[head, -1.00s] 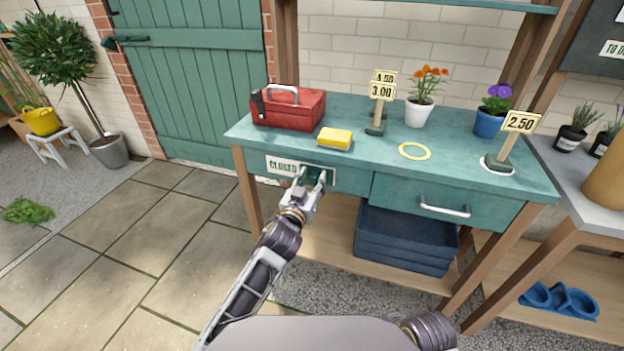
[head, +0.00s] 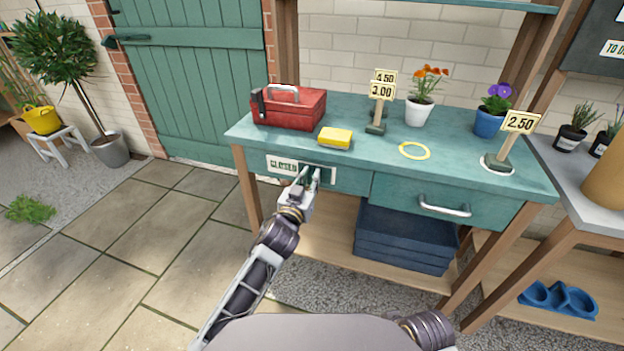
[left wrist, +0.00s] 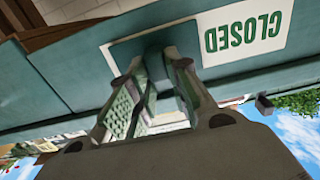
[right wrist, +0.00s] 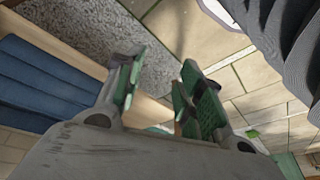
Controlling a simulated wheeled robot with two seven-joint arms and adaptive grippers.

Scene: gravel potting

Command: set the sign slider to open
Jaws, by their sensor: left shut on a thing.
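The sign (head: 282,163) is a white plate on the front of the green bench, left of the drawer. Its green word CLOSED shows whole and upside down in the left wrist view (left wrist: 243,33). A dark green slider panel (left wrist: 127,50) lies over the sign beside that word. My left gripper (head: 310,172) is at the panel, its fingers shut on the slider's grip, which they mostly hide. My right gripper (right wrist: 160,85) shows only in its wrist view, with fingers apart and nothing seen between them.
A drawer with a metal handle (head: 444,208) is right of the sign. Blue trays (head: 405,238) sit on the shelf below. On the bench top are a red toolbox (head: 290,110), a yellow sponge (head: 335,138), price signs and potted flowers. Paving in front is clear.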

